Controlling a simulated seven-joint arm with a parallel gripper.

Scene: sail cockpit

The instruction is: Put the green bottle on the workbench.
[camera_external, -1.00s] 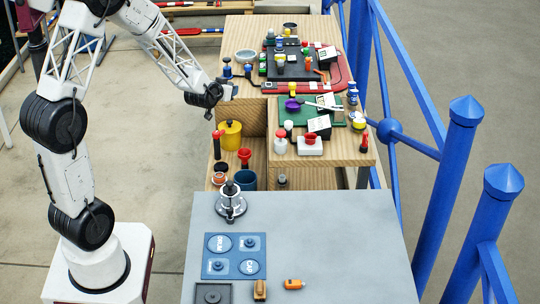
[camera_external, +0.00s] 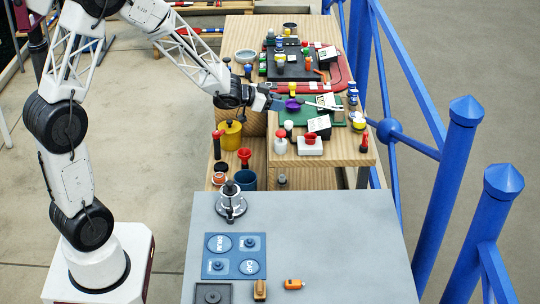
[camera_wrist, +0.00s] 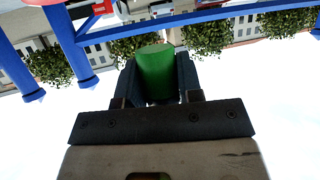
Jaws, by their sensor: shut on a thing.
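My gripper (camera_external: 268,101) is over the upper wooden surface, beside the green board, with its fingers pointing right. In the wrist view my gripper (camera_wrist: 159,80) is shut on the green bottle (camera_wrist: 156,70), a plain green cylinder between the two dark fingers. The bottle's lower part is hidden by the gripper. In the external view the bottle is too small and covered to make out clearly. A wooden bench (camera_external: 345,152) and a grey-topped table (camera_external: 330,235) are both in view; which one is the workbench I cannot tell.
Crowding the wooden bench are a green board (camera_external: 338,103), a purple item (camera_external: 292,105), a red-lidded white box (camera_external: 309,146) and a black tray (camera_external: 300,66). Blue railing (camera_external: 410,90) stands right.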

